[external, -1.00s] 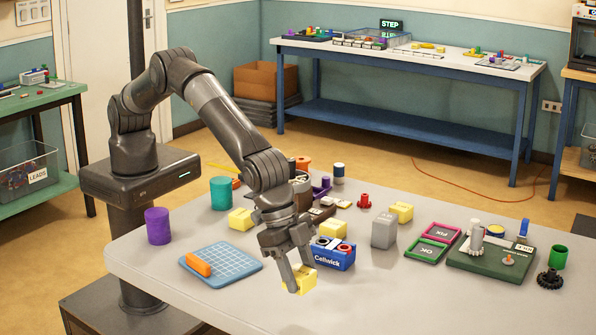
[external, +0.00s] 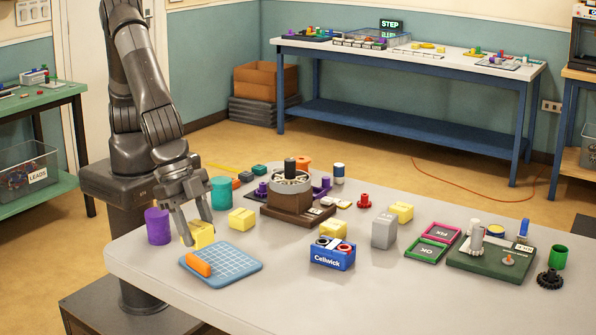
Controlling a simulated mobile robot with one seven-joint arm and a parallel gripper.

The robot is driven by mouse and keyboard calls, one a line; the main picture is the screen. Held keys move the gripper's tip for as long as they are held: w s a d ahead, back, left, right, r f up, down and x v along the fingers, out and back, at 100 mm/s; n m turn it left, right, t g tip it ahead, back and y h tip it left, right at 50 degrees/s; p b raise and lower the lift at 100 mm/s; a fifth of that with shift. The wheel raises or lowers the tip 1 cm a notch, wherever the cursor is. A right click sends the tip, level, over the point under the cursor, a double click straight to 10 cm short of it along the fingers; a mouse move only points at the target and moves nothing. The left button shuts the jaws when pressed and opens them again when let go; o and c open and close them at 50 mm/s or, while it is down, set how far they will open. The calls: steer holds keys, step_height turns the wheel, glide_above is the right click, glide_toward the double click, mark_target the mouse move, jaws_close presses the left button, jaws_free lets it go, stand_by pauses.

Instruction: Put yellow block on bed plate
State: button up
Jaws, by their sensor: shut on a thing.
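My gripper (external: 196,230) is shut on a yellow block (external: 203,236) at the left of the table. The block is at the far edge of the blue gridded bed plate (external: 232,262); I cannot tell whether it touches the plate or is held above it. An orange piece (external: 198,265) lies on the plate's left part. Other yellow blocks stand on the table: one (external: 242,219) behind the plate, one (external: 333,230) behind the blue Cellwick box, and one (external: 401,212) farther right.
A purple cylinder (external: 157,226) stands close left of my gripper and a teal cylinder (external: 221,193) behind it. The blue Cellwick box (external: 332,256) and a grey block (external: 384,232) stand right of the plate. The table's front middle (external: 290,300) is clear.

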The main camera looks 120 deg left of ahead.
steer(key=s+a, duration=0.4)
steer(key=s, duration=1)
glide_above(225, 263)
steer(key=s, duration=0.1)
steer(key=shift+n, duration=0.3)
steer(key=f, duration=0.7)
steer(key=shift+s+d+f, duration=0.1)
steer(key=shift+s+f, duration=0.05)
steer(key=shift+s, duration=0.05)
steer(key=shift+f, duration=2)
steer(key=shift+f, duration=0.1)
steer(key=o, duration=1)
